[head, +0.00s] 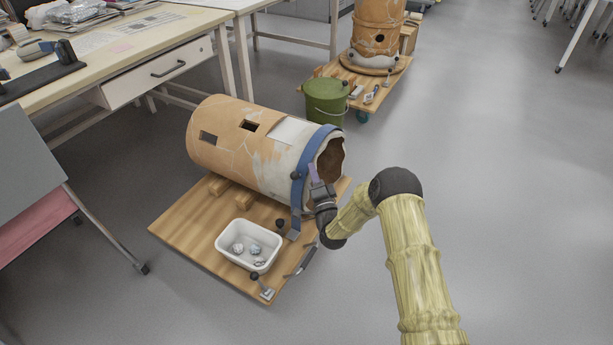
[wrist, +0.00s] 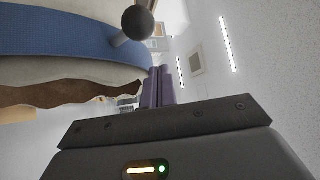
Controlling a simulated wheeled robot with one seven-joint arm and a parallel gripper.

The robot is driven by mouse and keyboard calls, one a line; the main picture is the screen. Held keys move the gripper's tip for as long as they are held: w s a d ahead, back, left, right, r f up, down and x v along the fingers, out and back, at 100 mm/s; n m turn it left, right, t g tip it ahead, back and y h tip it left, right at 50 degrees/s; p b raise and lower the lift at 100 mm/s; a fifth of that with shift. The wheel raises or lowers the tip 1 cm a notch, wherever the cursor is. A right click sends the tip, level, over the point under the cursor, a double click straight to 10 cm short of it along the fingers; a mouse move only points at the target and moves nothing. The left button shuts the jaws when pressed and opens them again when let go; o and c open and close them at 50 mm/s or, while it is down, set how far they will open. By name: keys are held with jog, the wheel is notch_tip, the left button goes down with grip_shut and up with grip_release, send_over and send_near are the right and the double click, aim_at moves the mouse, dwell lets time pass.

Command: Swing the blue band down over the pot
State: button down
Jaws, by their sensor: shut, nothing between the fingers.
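The pot (head: 225,142) is a large orange and pale clay cylinder lying on its side, its broken open end facing right. The blue band (head: 309,156) arches over the pot near that end, and its lower end hangs down at the front by the board. A grey ball knob (head: 296,175) stands out from the band. My gripper (head: 313,173) is beside the band near the open end, its purple fingers shut and empty. In the wrist view, the shut fingers (wrist: 157,75) point past the knob (wrist: 138,22), apart from it, with the blue band (wrist: 60,38) to the left.
The pot rests on wooden supports on a wooden board (head: 180,232). A white tray (head: 227,253) with several small pieces stands in front. A green bucket (head: 325,103) and another pot (head: 377,30) are behind. Open floor lies to the right; a desk stands at upper left.

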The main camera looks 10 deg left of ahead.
jog(key=w+f+p+v, duration=0.1)
jog(key=p+v, duration=0.2)
jog(key=v, duration=0.7)
jog(key=shift+d+f, duration=0.2)
jog(key=shift+d, duration=0.1)
